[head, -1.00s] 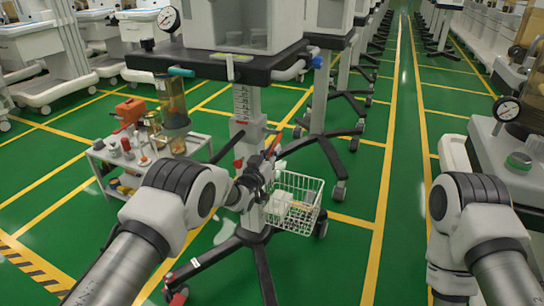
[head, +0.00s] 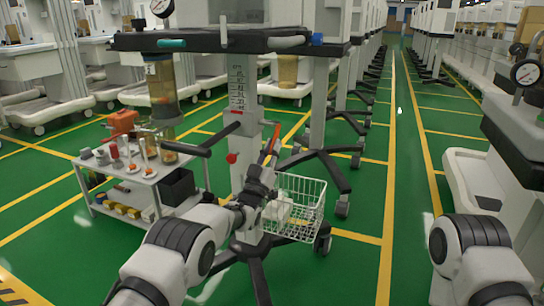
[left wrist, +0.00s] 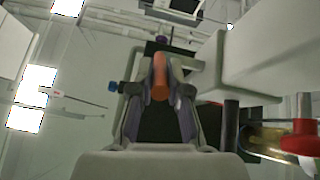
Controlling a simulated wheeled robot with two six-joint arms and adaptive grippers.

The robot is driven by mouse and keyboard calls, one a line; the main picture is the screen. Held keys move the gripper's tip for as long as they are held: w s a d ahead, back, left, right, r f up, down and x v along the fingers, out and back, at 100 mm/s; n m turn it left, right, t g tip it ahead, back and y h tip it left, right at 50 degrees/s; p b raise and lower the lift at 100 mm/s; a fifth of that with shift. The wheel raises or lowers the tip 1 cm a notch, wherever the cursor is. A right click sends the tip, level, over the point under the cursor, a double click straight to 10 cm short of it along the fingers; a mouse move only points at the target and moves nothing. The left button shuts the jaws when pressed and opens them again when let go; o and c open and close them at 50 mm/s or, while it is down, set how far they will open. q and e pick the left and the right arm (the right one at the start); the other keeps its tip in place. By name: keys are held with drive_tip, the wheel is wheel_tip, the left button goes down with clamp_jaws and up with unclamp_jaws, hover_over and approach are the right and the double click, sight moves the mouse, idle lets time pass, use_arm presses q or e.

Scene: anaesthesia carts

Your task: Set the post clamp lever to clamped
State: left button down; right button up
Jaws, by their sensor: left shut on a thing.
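The post clamp lever (head: 271,139) is a thin orange-red handle on the right of the pale cart post (head: 243,92), tilted a little from upright. My left gripper (head: 266,178) is at the lever's lower part, in front of the post. In the left wrist view the gripper (left wrist: 160,105) is shut on the orange-tipped lever (left wrist: 160,80), which lies between the two fingers. The clamp body behind the gripper is mostly hidden. My right arm shows at the right, but its gripper is out of view.
The dark cart shelf (head: 200,42) is above. A small trolley (head: 150,180) with bottles stands at left. Green floor is free at right.

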use_arm(q)
drive_tip(key=c, duration=1.1)
unclamp_jaws()
drive_tip(key=shift+c, duration=0.2)
